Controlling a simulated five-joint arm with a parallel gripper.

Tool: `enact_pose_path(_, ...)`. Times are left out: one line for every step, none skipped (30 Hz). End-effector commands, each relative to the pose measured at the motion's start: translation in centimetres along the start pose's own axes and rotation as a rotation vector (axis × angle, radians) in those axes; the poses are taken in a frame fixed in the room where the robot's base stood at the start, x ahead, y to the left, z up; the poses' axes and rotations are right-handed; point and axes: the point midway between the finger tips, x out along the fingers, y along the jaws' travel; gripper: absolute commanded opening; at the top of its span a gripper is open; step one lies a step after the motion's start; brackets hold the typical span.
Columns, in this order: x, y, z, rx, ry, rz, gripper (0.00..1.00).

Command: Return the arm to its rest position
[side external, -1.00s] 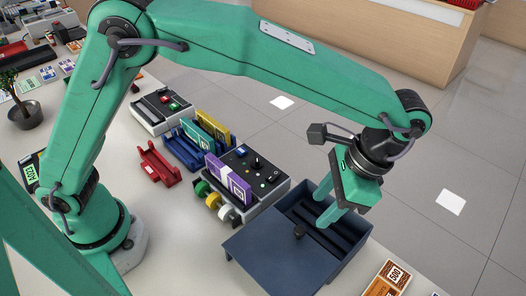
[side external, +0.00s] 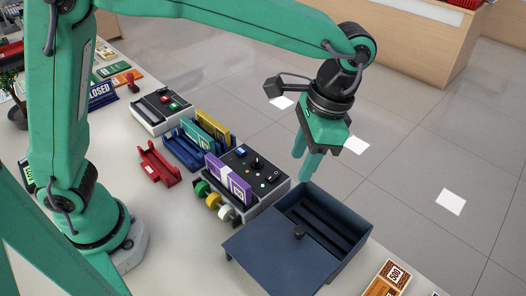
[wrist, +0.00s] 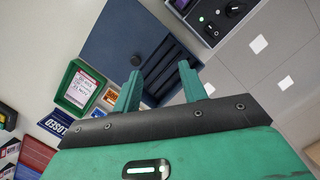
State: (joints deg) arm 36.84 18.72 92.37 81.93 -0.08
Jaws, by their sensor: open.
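My gripper (side external: 308,164) is open and empty in the side external view. It hangs in the air above the far rim of the dark blue box (side external: 345,222), clear of it. In the wrist view my two green fingers (wrist: 160,90) stand apart with nothing between them. The blue box also shows beyond them in the wrist view (wrist: 110,40), with dark slots inside and a lid with a round knob beside the slots.
A control box (side external: 262,180) with a purple note bundle (side external: 228,179) stands left of the blue box. A blue rack (side external: 185,150) and red holder (side external: 158,163) lie further left. Orange notes (side external: 388,278) lie at the front right. Open floor lies behind the counter.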

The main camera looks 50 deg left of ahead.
Motion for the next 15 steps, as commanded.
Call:
enact_pose_path(-0.6,-1.1,1.0,-0.026,0.028,0.006,0.42)
enact_pose_path(-0.8,-1.7,1.4,-0.04,0.044,0.008,0.42)
enact_pose_path(-1.1,-2.4,2.1,-0.058,0.064,0.012,0.42)
enact_pose_path(-1.4,-2.9,2.6,-0.072,0.08,0.014,0.42)
enact_pose_path(-1.6,-3.4,3.1,-0.085,0.095,0.016,0.42)
enact_pose_path(-1.8,-4.1,3.8,-0.104,0.116,0.018,0.42)
enact_pose_path(-2.0,-4.6,4.3,-0.117,0.132,0.019,0.42)
enact_pose_path(-2.1,-5.0,4.9,-0.131,0.146,0.021,0.42)
enact_pose_path(-2.3,-5.6,5.6,-0.149,0.167,0.022,0.42)
enact_pose_path(-2.4,-6.1,6.2,-0.164,0.183,0.023,0.42)
enact_pose_path(-2.5,-6.5,6.8,-0.177,0.197,0.023,0.42)
enact_pose_path(-2.6,-7.1,7.5,-0.196,0.219,0.024,0.42)
enact_pose_path(-2.7,-7.4,8.1,-0.21,0.233,0.024,0.42)
enact_pose_path(-2.7,-7.8,8.6,-0.224,0.249,0.023,0.42)
enact_pose_path(-2.8,-8.3,9.4,-0.242,0.269,0.023,0.42)
